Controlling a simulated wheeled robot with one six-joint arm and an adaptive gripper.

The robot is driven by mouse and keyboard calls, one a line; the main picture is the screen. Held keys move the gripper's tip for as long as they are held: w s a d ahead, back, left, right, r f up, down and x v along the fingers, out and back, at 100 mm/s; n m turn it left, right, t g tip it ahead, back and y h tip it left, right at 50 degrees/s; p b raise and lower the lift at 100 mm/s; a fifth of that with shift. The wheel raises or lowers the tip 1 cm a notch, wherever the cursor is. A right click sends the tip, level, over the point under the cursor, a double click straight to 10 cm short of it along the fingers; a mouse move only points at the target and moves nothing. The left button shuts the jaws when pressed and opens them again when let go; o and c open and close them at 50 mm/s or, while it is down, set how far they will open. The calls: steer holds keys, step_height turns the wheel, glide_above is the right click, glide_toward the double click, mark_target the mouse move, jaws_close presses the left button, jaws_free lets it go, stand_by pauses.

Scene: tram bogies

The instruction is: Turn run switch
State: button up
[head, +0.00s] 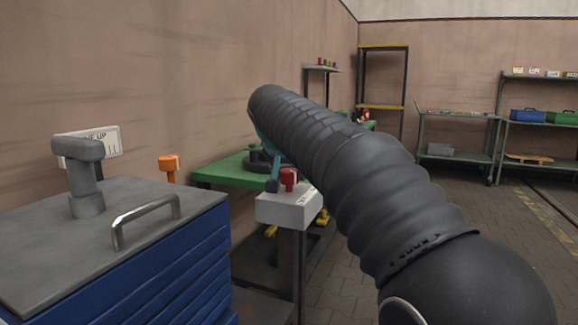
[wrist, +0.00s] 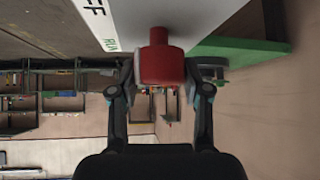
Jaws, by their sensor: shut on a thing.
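The run switch is a red knob (head: 288,178) on a light grey box (head: 290,207) that stands on a dark post. In the wrist view the red knob (wrist: 160,62) sits between the two fingers of my gripper (wrist: 160,80), which is shut on it. The box face (wrist: 185,18) beside the knob carries lettering, with "FF" and a green "RUN" readable. In the head view my dark ribbed arm covers much of the middle, and only a small part of my gripper (head: 272,182) shows beside the knob.
A blue drawer cabinet (head: 170,260) with a grey top and metal handle stands at the left front. A green-topped bench (head: 225,172) is behind the switch box. Shelves (head: 455,140) line the back right. The paved floor at the right is clear.

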steer(key=shift+m+h, duration=0.5)
steer(key=shift+m, duration=0.1)
steer(key=shift+p, duration=0.3)
steer(key=o, duration=1.2)
steer(key=shift+a, duration=0.1)
steer(key=shift+c, duration=0.2)
steer(key=v, duration=1.2)
steer(key=shift+w+r, duration=0.1)
